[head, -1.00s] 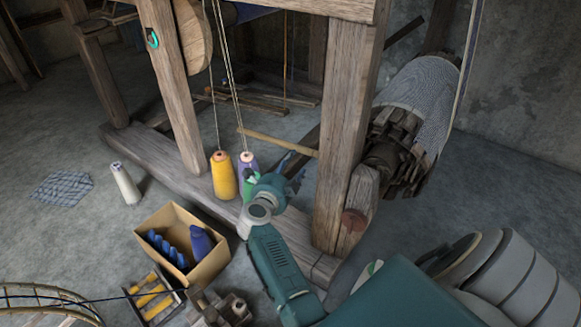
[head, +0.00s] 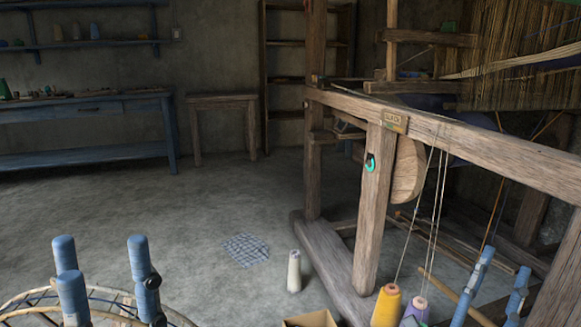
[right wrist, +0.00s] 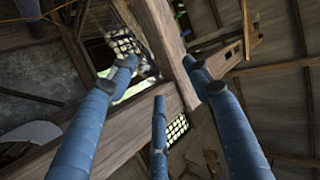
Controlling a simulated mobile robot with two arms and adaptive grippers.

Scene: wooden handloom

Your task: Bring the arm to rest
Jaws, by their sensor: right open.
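My left gripper (head: 100,248) shows at the lower left of the head view. Its blue fingers point up and stand apart with nothing between them. My right gripper (head: 500,262) shows at the lower right of the head view, in front of the loom's lower timbers, with blue fingers pointing up. In the right wrist view the right gripper (right wrist: 159,82) has its three blue fingers spread and empty, against timber beams and the roof. The palms and most of both arms are out of view.
The wooden loom frame (head: 372,205) fills the right side. Yellow (head: 386,306) and purple (head: 416,310) thread cones stand at its foot, a white cone (head: 294,272) left of them. A cardboard box rim (head: 310,319) and a round wicker rim (head: 30,300) are low.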

